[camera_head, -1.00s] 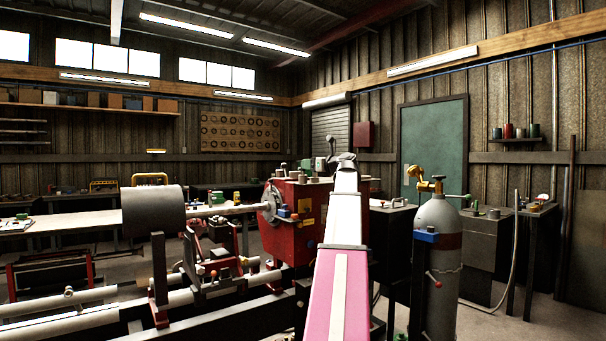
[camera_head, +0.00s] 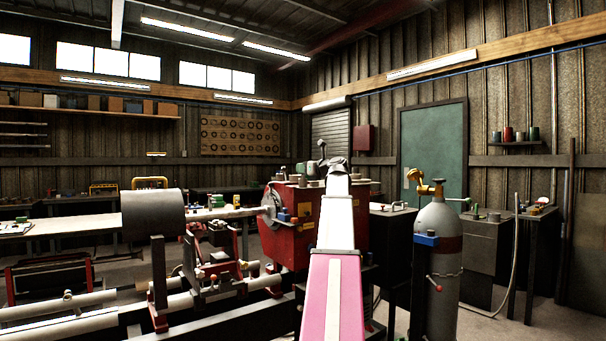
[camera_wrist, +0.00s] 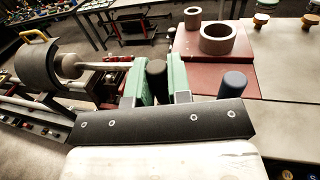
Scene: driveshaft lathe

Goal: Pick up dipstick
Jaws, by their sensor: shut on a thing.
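My gripper (camera_wrist: 157,88) shows in the wrist view as two green fingers. They are shut on a dark, round-topped handle, which I take to be the dipstick (camera_wrist: 157,76). Only its upper end shows; its lower part is hidden behind the dark gripper body. In the head view my arm reaches forward to the red lathe headstock, and the gripper is small and mostly hidden behind my wrist.
A dark blue cylinder (camera_wrist: 232,84) stands right of my fingers. Two grey rings (camera_wrist: 221,40) rest on the red headstock top (camera_wrist: 190,43), which also shows in the head view (camera_head: 290,238). A grey gas cylinder (camera_head: 436,270) with a yellow valve stands right of my arm.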

